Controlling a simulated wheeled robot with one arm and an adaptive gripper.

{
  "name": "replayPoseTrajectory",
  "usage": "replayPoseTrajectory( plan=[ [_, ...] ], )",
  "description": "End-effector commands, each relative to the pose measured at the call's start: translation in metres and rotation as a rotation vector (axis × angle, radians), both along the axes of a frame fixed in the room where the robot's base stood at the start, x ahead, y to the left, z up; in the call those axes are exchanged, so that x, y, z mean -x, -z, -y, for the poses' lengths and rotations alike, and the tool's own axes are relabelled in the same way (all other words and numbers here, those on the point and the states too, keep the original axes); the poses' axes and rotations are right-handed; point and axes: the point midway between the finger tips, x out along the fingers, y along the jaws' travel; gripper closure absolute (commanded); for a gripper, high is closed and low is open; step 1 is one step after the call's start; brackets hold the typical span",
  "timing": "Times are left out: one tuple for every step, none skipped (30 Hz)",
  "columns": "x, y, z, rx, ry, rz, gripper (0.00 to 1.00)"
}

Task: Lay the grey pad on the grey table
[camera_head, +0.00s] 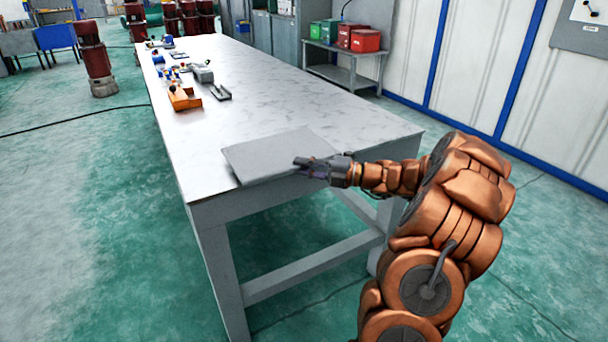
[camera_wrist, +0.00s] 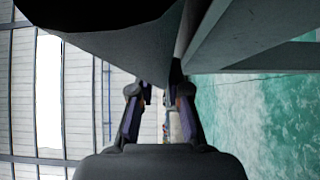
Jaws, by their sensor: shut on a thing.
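The grey pad (camera_head: 275,153) is a flat, thin square sheet at the near end of the grey table (camera_head: 300,85). It looks about level, over or on the tabletop close to the front edge; I cannot tell if it touches along its whole underside. My gripper (camera_head: 308,164) is shut on the pad's near right edge, reaching in from the right. In the wrist view, the pad (camera_wrist: 110,42) fills the upper left as a dark grey sheet, narrowing to between my gripper's fingers (camera_wrist: 162,98). The table's grey frame (camera_wrist: 250,35) shows at the upper right.
An orange bin (camera_head: 184,98), a dark metal bracket (camera_head: 220,93) and several small parts lie along the table's far left side. The tabletop's middle and right are clear. A shelf with red boxes (camera_head: 364,40) stands behind at the right.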

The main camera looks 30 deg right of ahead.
Motion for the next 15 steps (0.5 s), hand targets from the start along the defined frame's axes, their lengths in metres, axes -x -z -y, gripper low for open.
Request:
replayPoseTrajectory(
  plan=[
    [0.0002, 0.0111, -0.0001, -0.003, 0.000, -0.003, 1.00],
    [0.0003, 0.0148, -0.0001, -0.002, 0.000, -0.002, 1.00],
    [0.0004, 0.0182, -0.0001, -0.002, 0.000, -0.002, 1.00],
    [0.0004, 0.0197, -0.0001, -0.003, 0.000, -0.001, 1.00],
    [0.0005, 0.0202, 0.0000, -0.002, 0.000, -0.001, 1.00],
    [0.0004, 0.0199, 0.0000, -0.002, 0.000, -0.001, 1.00],
    [0.0004, 0.0194, 0.0000, -0.001, 0.000, 0.000, 1.00],
    [0.0004, 0.0190, 0.0000, -0.001, 0.000, 0.000, 1.00],
    [0.0004, 0.0189, 0.0000, -0.001, 0.000, 0.000, 1.00],
    [0.0004, 0.0187, 0.0000, -0.001, 0.000, 0.000, 1.00],
    [0.0004, 0.0187, 0.0000, -0.001, 0.000, 0.000, 1.00],
    [0.0004, 0.0186, 0.0000, -0.001, 0.000, 0.000, 1.00],
    [0.0003, 0.0187, 0.0001, -0.001, 0.000, 0.000, 1.00],
    [0.0003, 0.0188, 0.0001, -0.002, 0.000, -0.001, 1.00],
    [0.0001, 0.0194, 0.0001, -0.002, 0.000, -0.001, 1.00]
  ],
)
